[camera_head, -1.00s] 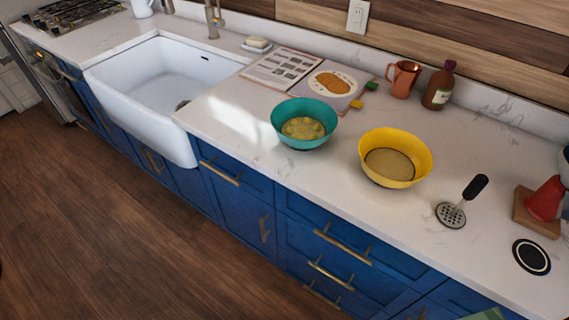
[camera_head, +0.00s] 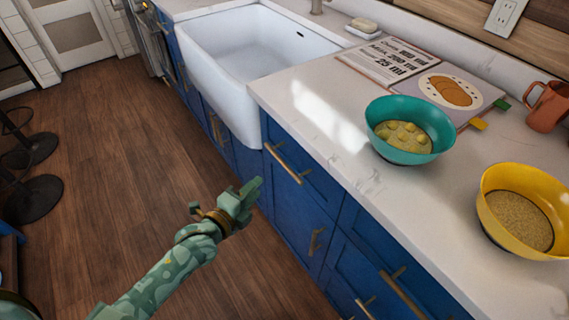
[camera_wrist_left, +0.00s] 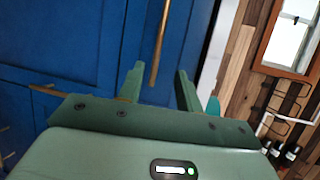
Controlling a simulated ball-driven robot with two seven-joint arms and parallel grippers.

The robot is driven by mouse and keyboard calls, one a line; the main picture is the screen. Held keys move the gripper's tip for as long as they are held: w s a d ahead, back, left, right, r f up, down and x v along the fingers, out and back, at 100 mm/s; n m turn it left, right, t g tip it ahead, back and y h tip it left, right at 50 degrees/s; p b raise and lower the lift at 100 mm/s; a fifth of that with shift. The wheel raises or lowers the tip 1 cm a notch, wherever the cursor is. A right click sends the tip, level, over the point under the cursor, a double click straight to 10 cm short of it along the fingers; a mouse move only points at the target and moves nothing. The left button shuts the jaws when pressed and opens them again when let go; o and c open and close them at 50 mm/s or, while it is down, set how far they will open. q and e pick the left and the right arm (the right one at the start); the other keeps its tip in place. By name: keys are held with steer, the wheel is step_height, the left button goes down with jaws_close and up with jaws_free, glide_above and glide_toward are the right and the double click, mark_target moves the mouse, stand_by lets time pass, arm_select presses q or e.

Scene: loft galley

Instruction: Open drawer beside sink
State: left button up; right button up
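The blue drawer (camera_head: 296,187) just right of the sink has a brass bar handle (camera_head: 285,165) and is closed. The white apron-front sink (camera_head: 250,60) is set into the counter. My left gripper (camera_head: 252,186), green, is just in front of the cabinet face, low and left of that handle in the head view. In the left wrist view the gripper (camera_wrist_left: 158,70) is open and empty, its two fingers apart. The brass handle (camera_wrist_left: 160,42) shows ahead, in line with the gap between them. I see no contact. My right gripper is not in view.
A teal bowl (camera_head: 408,130) and a yellow bowl (camera_head: 524,212) stand on the white counter. A recipe book (camera_head: 380,62) and copper mug (camera_head: 548,106) are behind them. Lower handles (camera_head: 402,294) stick out from the cabinets. Dark stools (camera_head: 30,150) stand at left; the wood floor between is clear.

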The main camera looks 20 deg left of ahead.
mark_target(283, 161)
arm_select(q)
steer(key=b+x, duration=0.5)
steer(key=x, duration=0.9)
steer(key=shift+w+f, duration=0.15)
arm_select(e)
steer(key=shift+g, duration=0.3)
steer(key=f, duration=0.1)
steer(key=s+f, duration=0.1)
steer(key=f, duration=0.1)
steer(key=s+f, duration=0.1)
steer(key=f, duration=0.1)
arm_select(q)
jaws_close()
